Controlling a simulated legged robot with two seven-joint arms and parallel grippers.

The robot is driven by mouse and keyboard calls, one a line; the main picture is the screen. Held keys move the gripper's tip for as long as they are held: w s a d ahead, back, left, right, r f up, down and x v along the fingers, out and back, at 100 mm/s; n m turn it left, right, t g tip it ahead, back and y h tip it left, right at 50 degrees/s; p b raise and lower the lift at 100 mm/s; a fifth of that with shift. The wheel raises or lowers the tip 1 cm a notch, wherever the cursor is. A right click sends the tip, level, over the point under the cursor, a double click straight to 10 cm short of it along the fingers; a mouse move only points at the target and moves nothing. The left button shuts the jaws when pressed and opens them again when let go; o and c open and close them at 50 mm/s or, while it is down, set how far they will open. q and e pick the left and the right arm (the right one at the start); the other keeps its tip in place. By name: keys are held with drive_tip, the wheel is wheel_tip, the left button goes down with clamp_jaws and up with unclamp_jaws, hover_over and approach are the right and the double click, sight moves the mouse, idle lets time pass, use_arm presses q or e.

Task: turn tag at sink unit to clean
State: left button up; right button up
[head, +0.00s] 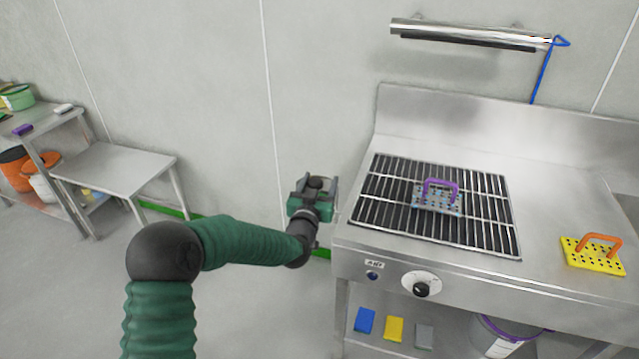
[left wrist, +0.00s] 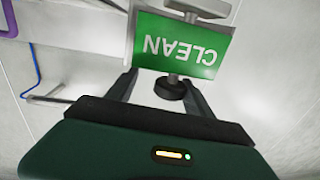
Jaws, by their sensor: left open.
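The tag (left wrist: 182,46) fills the upper middle of the left wrist view. It is a green plate with the white word CLEAN, upside down in this picture. A metal stem and a dark round knob (left wrist: 170,88) show just below it. My left gripper (left wrist: 160,80) is open, with one finger on each side of the knob; I cannot tell whether they touch it. In the head view my left gripper (head: 314,193) is at the left end of the sink unit (head: 560,190), and the tag cannot be made out there. My right gripper is not in view.
A purple-handled perforated block (head: 437,201) lies on the dark grate (head: 385,212). A yellow block with an orange handle (head: 592,257) lies to the right. A wall bar (head: 470,37) with a blue cord is above. A low steel table (head: 115,168) stands left, with clear floor between.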

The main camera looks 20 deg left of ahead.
use_arm(q)
drive_tip(key=shift+s+a, duration=0.15)
drive_tip(key=shift+a, duration=0.85)
drive_tip(key=c, duration=0.7)
drive_tip(key=shift+f, duration=0.1)
drive_tip(key=shift+c, duration=0.9)
drive_tip(key=shift+d, duration=0.15)
drive_tip(key=shift+c, duration=1.3)
drive_tip(key=shift+d, duration=0.4)
clamp_jaws()
drive_tip(key=n+y, duration=0.2)
drive_tip(key=shift+a+y, duration=0.15)
drive_tip(key=shift+y, duration=0.25)
drive_tip(key=shift+r+n+g+y+p, duration=0.2)
drive_tip(key=shift+n+g+y+p, duration=0.25)
drive_tip(key=shift+y, duration=0.35)
drive_tip(key=shift+n+g+y, duration=0.35)
drive_tip(key=shift+n+y, duration=0.3)
drive_tip(key=shift+y, duration=0.25)
drive_tip(key=shift+f, duration=0.15)
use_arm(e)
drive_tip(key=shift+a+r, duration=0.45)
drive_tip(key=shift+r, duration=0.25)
